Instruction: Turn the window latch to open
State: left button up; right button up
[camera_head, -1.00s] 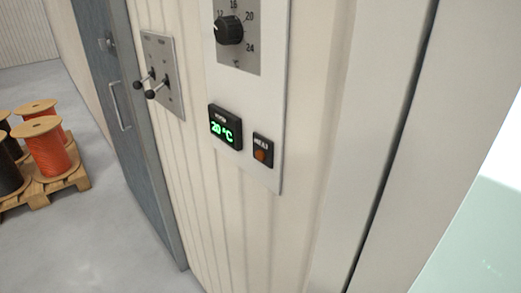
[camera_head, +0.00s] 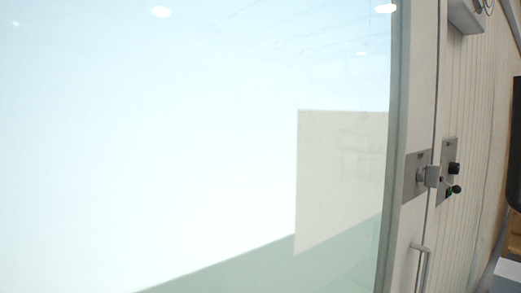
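A large pale glass pane (camera_head: 200,120) fills the left and middle of the head view, bright with reflections. Its light frame (camera_head: 403,100) runs down the right side. A grey plate with a small silver latch block (camera_head: 430,176) sits on the frame, at mid-height. Its exact turn position is too small to tell. A pale bar handle (camera_head: 424,268) is below it, partly cut off by the bottom edge. Neither of my grippers is in view.
A plate with dark ball-ended levers (camera_head: 453,180) is on the ribbed wall (camera_head: 478,110) just right of the latch. A grey box (camera_head: 466,15) is at the top right. Dark and orange-brown things are cut off at the right edge.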

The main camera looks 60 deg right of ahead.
aim_at(430, 175)
jog(key=l+z, duration=0.1)
jog(key=z, duration=0.3)
jog(key=k+l+z, duration=0.1)
jog(key=z, duration=0.35)
jog(key=l+z, duration=0.15)
jog(key=z, duration=0.25)
jog(key=l+z, duration=0.1)
jog(key=z, duration=0.35)
jog(key=k+l, duration=0.05)
